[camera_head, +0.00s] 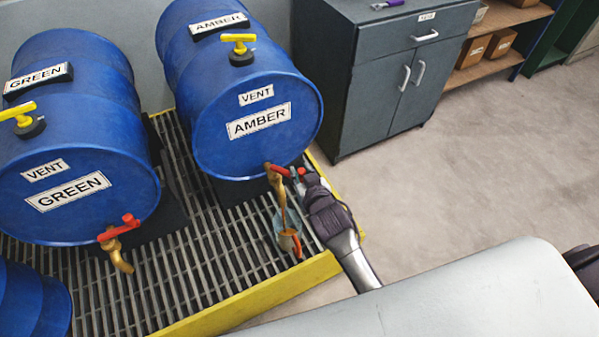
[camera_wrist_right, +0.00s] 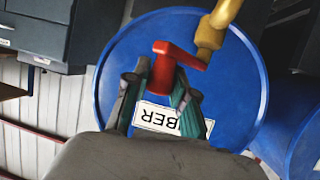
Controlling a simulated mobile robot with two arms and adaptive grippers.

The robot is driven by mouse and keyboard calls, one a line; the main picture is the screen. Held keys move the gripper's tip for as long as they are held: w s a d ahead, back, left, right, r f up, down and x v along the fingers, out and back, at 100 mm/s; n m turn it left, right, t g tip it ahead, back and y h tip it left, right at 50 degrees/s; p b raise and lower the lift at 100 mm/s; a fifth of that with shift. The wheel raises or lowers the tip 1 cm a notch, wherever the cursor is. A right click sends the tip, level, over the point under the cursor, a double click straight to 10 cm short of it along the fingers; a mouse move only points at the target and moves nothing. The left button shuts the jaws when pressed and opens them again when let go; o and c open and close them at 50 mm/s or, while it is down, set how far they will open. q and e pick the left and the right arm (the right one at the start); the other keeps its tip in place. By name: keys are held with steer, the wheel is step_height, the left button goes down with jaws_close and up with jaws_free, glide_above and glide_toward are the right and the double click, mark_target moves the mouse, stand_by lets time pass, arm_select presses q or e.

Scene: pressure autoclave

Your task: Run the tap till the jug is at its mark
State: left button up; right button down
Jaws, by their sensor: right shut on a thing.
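The blue AMBER drum (camera_head: 215,135) lies on its side on a slatted rack. Its brass tap (camera_head: 274,182) has a red handle (camera_head: 279,170) pointing right toward my right gripper (camera_head: 302,180). In the right wrist view the fingers (camera_wrist_right: 158,95) are shut on the red handle (camera_wrist_right: 163,66). An amber-brown stream appears to run down from the brass spout. A small see-through jug (camera_head: 279,226) stands under it on the rack, with orange-brown colour inside. Its mark and exact level are too small to tell. My left gripper is not in view.
The blue GREEN drum (camera_head: 100,150) lies to the left, with its own red-handled tap (camera_head: 118,229). Yellow vent handles (camera_head: 238,38) top the drums. The rack has a yellow edge (camera_head: 250,301). A grey cabinet (camera_head: 385,80) stands behind right. Floor to the right is clear.

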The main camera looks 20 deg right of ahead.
steer(key=c, duration=0.9)
jaws_free()
steer(key=shift+w, duration=0.1)
steer(key=shift+c, duration=0.2)
steer(key=v, duration=1.2)
